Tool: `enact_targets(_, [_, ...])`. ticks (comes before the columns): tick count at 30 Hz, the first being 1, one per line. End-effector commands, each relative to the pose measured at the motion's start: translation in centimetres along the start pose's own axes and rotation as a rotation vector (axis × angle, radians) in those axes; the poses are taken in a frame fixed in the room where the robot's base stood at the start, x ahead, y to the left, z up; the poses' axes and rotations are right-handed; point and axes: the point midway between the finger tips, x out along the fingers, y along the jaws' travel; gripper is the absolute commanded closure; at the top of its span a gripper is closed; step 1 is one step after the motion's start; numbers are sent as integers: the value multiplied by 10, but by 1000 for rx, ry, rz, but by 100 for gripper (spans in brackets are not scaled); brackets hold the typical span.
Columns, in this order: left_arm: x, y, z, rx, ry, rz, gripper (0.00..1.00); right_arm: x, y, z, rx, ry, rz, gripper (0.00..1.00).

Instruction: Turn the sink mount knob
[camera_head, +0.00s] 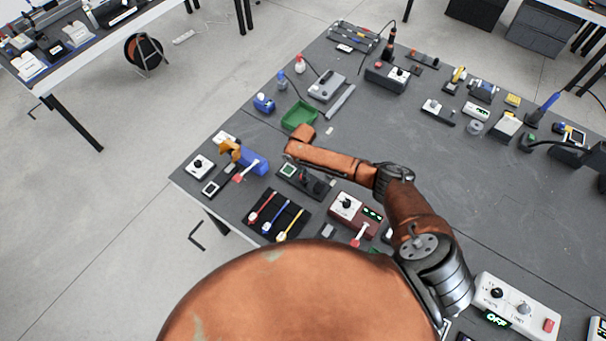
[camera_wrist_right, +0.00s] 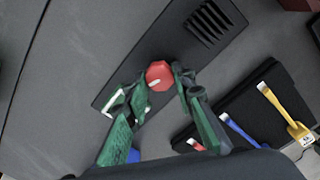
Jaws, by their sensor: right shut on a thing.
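The sink mount knob (camera_wrist_right: 156,72) is a small red knob with a pale pointer mark. It sits on a long dark plate (camera_wrist_right: 180,50) with a slotted black heat sink (camera_wrist_right: 212,20) at one end and a white-edged square at the other. My right gripper (camera_wrist_right: 161,79) is shut on the knob, one green-looking finger on each side. In the head view the dark plate (camera_head: 325,196) lies under my right forearm; the knob cannot be made out there. My left gripper is not in view.
A black block with red, blue and yellow levers (camera_head: 259,214) stands close in front of the plate. A red box with a black knob (camera_head: 346,206) is to its right, a blue device (camera_head: 253,161) to its left. A green tray (camera_head: 298,115) lies behind.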

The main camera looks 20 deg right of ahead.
Motion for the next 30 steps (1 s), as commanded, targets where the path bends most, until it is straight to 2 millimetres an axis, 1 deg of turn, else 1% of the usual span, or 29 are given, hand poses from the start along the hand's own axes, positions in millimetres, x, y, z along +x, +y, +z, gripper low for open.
enact_targets(6, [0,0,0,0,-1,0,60,0,0,-2,-166,3,2,100])
enact_targets(13, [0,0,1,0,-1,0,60,0,0,-2,-284,4,2,100])
enact_targets(21, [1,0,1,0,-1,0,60,0,0,-3,-345,4,2,100])
enact_targets(30, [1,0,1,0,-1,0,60,0,-1,-3,-353,4,1,100])
